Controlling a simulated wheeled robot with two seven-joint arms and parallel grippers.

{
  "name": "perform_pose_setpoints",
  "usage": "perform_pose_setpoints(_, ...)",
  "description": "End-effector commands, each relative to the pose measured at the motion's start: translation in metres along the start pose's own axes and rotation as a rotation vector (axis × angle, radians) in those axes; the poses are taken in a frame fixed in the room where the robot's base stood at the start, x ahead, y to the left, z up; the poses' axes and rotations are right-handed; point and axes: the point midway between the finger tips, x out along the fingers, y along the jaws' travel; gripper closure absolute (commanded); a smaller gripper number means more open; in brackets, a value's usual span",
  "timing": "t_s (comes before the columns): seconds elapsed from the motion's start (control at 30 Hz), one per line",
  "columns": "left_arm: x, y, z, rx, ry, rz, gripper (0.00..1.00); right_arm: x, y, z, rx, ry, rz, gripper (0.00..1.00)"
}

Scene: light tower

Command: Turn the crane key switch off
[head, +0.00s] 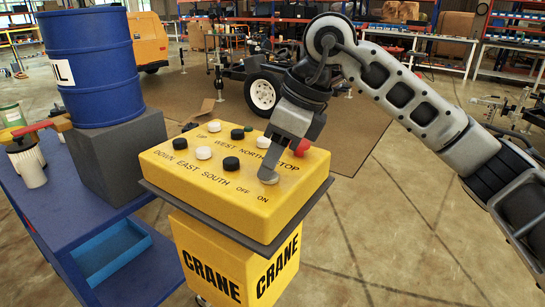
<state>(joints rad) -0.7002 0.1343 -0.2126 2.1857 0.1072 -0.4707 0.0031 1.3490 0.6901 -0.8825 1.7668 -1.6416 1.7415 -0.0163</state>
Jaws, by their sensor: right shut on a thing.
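The yellow crane control box (215,203) stands on a yellow post marked CRANE, with a dark plate between them. Its top carries black and white buttons and the labels UP, DOWN, EAST, WEST, NORTH, SOUTH and STOP. The key switch (268,177) is a round grey piece at the near right corner, by the OFF and ON labels. My right gripper (271,167) points down over it and is shut on it; the fingers hide most of it, so its turn position cannot be told. A red stop button (305,144) is partly behind the gripper. My left gripper is not in view.
A blue cart (88,212) stands left of the box, bearing a blue barrel (92,62) on a grey block (118,153) and small containers. A trailer with a wheel (263,94) stands behind. The floor at right is clear.

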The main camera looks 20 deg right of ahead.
Motion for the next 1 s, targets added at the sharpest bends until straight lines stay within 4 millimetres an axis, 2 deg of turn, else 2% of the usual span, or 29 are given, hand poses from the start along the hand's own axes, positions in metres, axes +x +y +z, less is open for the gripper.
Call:
perform_pose_setpoints(0.4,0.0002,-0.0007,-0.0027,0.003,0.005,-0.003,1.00,-0.0012,-0.0014,0.0004,-0.157,0.000,0.063,0.86)
perform_pose_setpoints(0.9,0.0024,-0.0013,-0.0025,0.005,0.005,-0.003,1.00,-0.0011,-0.0017,0.0004,-0.176,0.000,0.069,0.86)
perform_pose_setpoints(0.93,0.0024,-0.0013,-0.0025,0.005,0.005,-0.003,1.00,-0.0011,-0.0017,0.0004,-0.176,0.000,0.069,0.61)
perform_pose_setpoints(1.0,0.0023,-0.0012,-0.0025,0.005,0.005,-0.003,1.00,-0.0011,-0.0016,0.0004,-0.176,0.000,0.069,0.42)
